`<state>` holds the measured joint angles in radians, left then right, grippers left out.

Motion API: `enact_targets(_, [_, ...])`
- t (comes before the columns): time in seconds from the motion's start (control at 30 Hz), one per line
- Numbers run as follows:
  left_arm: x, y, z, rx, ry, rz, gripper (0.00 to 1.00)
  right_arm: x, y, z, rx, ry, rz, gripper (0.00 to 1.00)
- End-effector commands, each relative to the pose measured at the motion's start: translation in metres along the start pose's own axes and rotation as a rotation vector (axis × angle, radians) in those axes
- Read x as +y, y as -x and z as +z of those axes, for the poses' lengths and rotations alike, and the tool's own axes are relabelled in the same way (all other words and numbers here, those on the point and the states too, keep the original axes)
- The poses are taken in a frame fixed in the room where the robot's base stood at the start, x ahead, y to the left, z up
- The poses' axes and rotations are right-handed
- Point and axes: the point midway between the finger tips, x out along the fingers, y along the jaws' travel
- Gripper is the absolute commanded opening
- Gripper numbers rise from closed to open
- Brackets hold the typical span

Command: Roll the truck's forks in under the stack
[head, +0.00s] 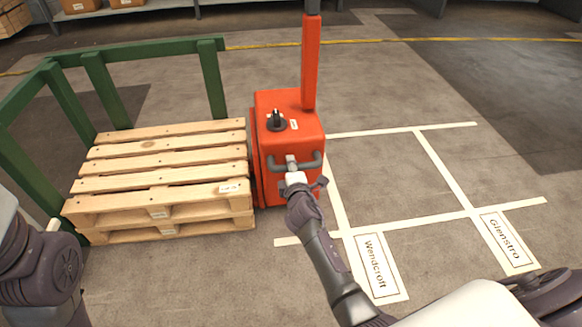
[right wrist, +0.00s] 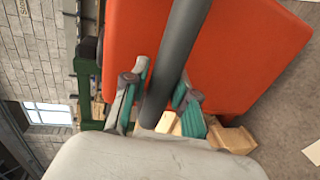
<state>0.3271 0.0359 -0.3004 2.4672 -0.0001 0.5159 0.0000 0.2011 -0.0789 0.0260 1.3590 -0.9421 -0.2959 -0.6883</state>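The red pallet truck (head: 290,140) stands upright at the middle of the head view, with a tall red mast and a grey handle bar (head: 312,163). The stack (head: 160,186), wooden pallets one on another, is directly left of it. The truck's body is right beside the stack's right side; I cannot tell whether they touch. The forks are hidden. My right gripper (head: 296,180) is at the handle. In the right wrist view its teal-padded fingers (right wrist: 163,100) are closed around the grey bar. My left arm is at the lower left; its gripper does not show clearly.
A green guard rail (head: 93,90) runs behind and left of the stack. The floor right of the truck is clear. Shelving with boxes stands at the back.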

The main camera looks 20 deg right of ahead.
Motion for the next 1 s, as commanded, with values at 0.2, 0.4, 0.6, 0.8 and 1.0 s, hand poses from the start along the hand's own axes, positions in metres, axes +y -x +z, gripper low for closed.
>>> enact_targets(0.2, [0.000,0.001,0.001,-0.006,0.001,-0.002,0.40,-0.001,0.000,0.000,0.000,0.000,-0.001,0.49])
enact_targets(0.4, [-0.001,0.004,0.004,-0.016,0.001,-0.007,0.40,-0.001,0.001,0.000,0.000,0.000,-0.002,0.49])
enact_targets(0.6, [-0.001,0.003,0.003,-0.012,0.000,-0.004,0.40,-0.003,0.024,0.001,0.000,0.002,-0.002,0.49])
enact_targets(0.8, [0.000,0.002,0.003,-0.010,0.000,-0.003,0.40,-0.003,0.068,0.000,0.001,0.001,-0.004,0.49])
enact_targets(1.0, [0.000,0.002,0.002,-0.009,0.000,-0.002,0.40,-0.002,0.103,0.000,0.001,0.000,-0.003,0.49])
